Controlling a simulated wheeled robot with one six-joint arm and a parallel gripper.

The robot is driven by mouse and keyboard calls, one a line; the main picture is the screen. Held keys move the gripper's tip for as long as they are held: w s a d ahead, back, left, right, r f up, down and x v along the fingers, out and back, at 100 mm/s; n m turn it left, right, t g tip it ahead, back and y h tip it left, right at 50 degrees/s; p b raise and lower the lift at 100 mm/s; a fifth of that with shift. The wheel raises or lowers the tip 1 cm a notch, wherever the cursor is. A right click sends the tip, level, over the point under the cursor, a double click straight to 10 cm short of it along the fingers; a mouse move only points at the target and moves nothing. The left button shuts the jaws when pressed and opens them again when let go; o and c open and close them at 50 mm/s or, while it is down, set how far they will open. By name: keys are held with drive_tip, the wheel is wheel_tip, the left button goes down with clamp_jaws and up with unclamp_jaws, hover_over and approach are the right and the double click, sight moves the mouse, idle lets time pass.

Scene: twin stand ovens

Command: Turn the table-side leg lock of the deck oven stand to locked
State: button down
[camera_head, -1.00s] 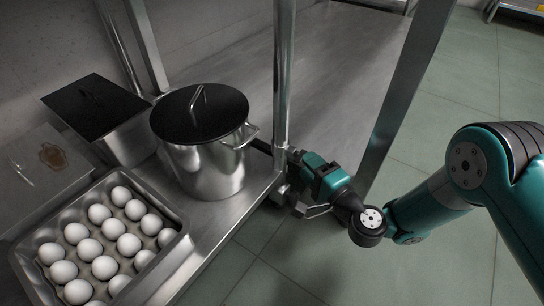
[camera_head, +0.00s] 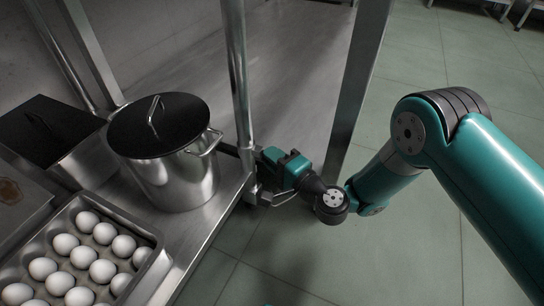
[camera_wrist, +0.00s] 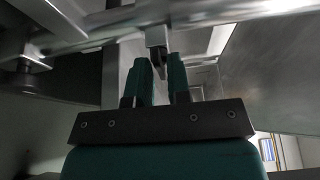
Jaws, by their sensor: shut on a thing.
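The leg lock (camera_wrist: 156,40) shows in the wrist view as a small metal piece with a dark lower end, under a metal frame. The two teal fingers of my gripper (camera_wrist: 160,64) stand on either side of its lower end, shut on it. In the head view my gripper (camera_head: 262,163) reaches low against the upright steel post (camera_head: 239,90) at the shelf corner. The fingertips and the lock are hidden there behind the post and gripper body. I cannot tell the lock's turned position.
A lidded steel pot (camera_head: 180,178) stands on the steel shelf (camera_head: 216,212) just left of the post. A tray of eggs (camera_head: 150,240) is nearer. A wide metal leg (camera_head: 357,80) rises right of my gripper. Green tiled floor (camera_head: 420,235) is open on the right.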

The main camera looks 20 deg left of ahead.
drive_tip(key=shift+r+p, duration=0.15)
drive_tip(key=shift+p, duration=0.15)
drive_tip(key=m+g+p, duration=0.2)
drive_tip(key=m+p, duration=0.1)
drive_tip(key=m, duration=0.1)
drive_tip(key=m+g+h+p, duration=0.1)
drive_tip(key=m+g+p, duration=0.1)
drive_tip(key=m+p, duration=0.2)
drive_tip(key=m+g+h+p, duration=0.1)
drive_tip(key=m+g+p, duration=0.2)
drive_tip(key=m, duration=0.2)
drive_tip(key=shift+w+a+r, duration=0.15)
drive_tip(key=shift+w+r, duration=0.1)
drive_tip(key=shift+r, duration=0.05)
idle(0.7)
drive_tip(key=c, duration=1.1)
unclamp_jaws()
drive_tip(key=shift+a, duration=0.1)
drive_tip(key=shift+d+p, duration=0.2)
drive_tip(key=shift+p, duration=0.1)
